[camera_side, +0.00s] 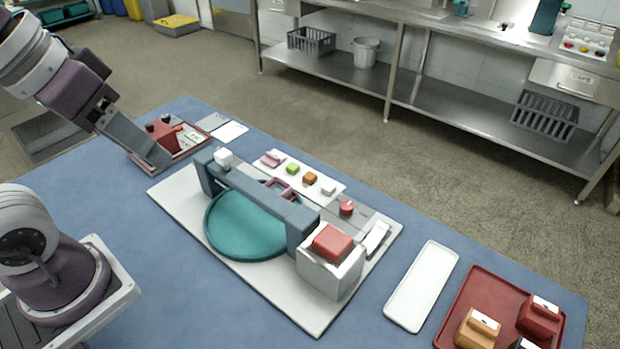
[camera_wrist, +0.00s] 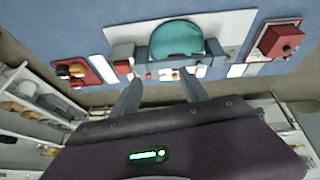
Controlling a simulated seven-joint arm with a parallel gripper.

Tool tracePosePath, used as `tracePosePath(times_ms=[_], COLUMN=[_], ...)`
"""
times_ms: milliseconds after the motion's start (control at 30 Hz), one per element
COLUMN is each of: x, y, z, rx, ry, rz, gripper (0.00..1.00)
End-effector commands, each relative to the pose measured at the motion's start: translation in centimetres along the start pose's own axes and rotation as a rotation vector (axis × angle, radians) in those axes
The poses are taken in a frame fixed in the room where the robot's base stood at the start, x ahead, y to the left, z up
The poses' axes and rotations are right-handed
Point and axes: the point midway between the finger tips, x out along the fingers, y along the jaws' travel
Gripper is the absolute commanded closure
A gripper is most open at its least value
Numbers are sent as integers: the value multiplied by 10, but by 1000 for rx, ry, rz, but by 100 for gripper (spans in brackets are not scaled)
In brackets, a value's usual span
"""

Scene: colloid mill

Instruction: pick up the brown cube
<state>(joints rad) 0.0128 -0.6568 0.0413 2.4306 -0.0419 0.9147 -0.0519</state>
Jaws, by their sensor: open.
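The brown cube (camera_side: 310,178), orange-brown, sits on a small white tray (camera_side: 331,199) behind the blue bridge of the mill-like station. A green cube (camera_side: 292,169) is left of it and a white block (camera_side: 328,190) right of it on the same tray. In the wrist view the tray's small blocks are tiny, and I cannot clearly tell the brown cube from the others. My gripper (camera_wrist: 162,92) is open and empty, with its two fingers apart in the wrist view. In the side view my arm is at the upper left, well away from the cube.
A blue bridge (camera_side: 262,203) spans a teal round dish (camera_side: 240,228) in front of the tray. A white box with a red top (camera_side: 332,242) stands at its right end. A red tray (camera_side: 462,304) with blocks and an empty white tray (camera_side: 421,287) lie further right.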

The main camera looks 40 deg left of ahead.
Motion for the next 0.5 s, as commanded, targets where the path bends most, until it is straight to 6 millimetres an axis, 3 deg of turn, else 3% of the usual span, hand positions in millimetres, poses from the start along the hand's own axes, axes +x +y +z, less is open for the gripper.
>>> tracePosePath(times_ms=[133,267,400,500], x=[20,77,171,248], y=[7,-2,-21,-32], z=[-87,-167,-229,-251], rx=[-390,-775,-1114,-1286], ry=[-159,-280,-339,-339], rz=[84,59,-61,-179], gripper=[47,47,47,47])
